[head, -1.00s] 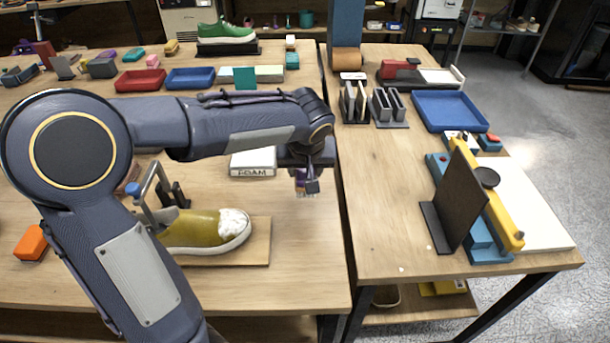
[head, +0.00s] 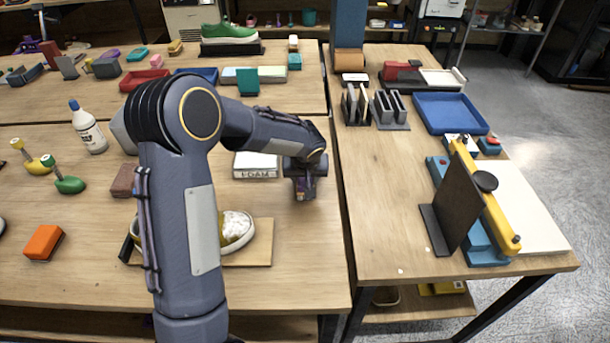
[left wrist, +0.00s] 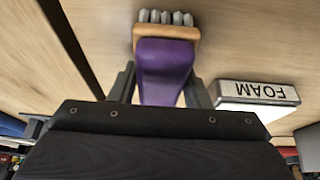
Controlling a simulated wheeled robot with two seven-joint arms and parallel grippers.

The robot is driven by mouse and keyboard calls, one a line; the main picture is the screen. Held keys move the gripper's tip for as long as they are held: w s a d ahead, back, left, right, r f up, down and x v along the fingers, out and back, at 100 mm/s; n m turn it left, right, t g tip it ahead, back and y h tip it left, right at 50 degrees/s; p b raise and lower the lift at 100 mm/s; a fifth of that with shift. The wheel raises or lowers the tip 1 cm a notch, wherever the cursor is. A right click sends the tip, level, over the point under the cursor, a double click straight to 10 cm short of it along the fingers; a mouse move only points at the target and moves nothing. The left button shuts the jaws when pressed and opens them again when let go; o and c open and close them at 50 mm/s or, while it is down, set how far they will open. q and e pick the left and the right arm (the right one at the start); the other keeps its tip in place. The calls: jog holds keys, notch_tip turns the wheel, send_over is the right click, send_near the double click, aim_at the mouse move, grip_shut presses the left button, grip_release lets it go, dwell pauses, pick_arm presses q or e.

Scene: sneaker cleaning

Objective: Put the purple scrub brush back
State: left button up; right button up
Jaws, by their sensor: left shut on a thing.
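My left gripper (head: 305,180) is shut on the purple scrub brush at the right side of the near table. In the left wrist view the purple scrub brush (left wrist: 165,65) sits between the two fingers, with an orange-brown head and grey bristle tufts at its far end. In the head view the gripper hides most of the brush. I cannot tell whether the bristles touch the table. The brush is beside a white block marked FOAM (head: 255,166), which also shows in the left wrist view (left wrist: 257,92). My right gripper is not in view.
A yellow shoe with a white toe (head: 238,228) rests on a wooden board, partly behind my arm. An orange block (head: 43,242), green brush (head: 68,185) and white bottle (head: 88,128) stand at left. A gap (head: 338,190) separates the tables. Bare wood lies right of the shoe.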

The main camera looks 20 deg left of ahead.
pick_arm(q)
jog(key=shift+f, duration=0.15)
jog(key=o, duration=0.9)
